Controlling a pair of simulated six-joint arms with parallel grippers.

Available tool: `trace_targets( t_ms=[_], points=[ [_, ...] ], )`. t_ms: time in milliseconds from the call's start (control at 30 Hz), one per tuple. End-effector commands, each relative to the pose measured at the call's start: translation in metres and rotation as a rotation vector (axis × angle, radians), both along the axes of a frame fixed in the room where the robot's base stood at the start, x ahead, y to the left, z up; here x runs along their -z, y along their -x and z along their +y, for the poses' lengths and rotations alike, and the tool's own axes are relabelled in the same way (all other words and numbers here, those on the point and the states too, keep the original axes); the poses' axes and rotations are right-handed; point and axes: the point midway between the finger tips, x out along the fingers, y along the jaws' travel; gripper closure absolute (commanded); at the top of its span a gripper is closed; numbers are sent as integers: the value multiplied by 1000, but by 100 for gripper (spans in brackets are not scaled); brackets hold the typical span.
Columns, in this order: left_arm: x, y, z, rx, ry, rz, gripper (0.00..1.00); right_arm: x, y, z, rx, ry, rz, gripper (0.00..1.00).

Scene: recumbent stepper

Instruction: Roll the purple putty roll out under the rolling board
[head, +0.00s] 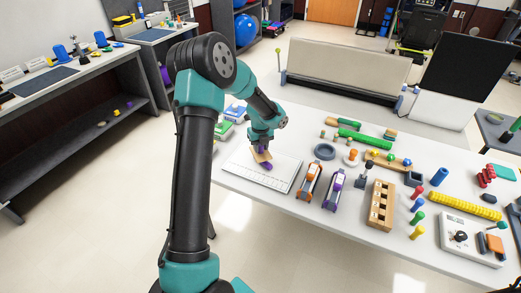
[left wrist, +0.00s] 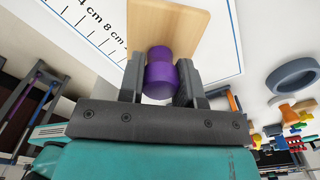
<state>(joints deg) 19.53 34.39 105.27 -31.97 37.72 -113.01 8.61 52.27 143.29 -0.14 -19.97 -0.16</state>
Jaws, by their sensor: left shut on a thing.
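The rolling board (head: 262,156) is a small light wooden plate with a purple knob on top. It also shows in the left wrist view (left wrist: 170,22), its purple knob (left wrist: 160,75) between my fingers. My left gripper (head: 261,146) is shut on that knob, and its fingers show in the left wrist view (left wrist: 160,78). The purple putty roll (head: 266,167) shows at the board's near edge, over the white measuring mat (head: 250,176); part of it is hidden by the board. I cannot tell whether the board touches it. My right gripper is out of view.
Orange (head: 311,180) and purple-and-grey (head: 335,190) devices stand right of the mat. A grey ring (head: 325,152) lies behind them, and a wooden block with holes (head: 380,204) further right. The mat's near part is bare.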

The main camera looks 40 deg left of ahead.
Motion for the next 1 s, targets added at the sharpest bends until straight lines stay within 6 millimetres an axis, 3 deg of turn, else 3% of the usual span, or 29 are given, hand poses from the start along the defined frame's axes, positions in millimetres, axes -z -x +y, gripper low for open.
trace_targets(
  t_ms=[500,1000],
  points=[
    [-47,0,0,1,0,0,87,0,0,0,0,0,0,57],
    [-49,0,0,0,1,0,87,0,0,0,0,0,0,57]
  ],
)
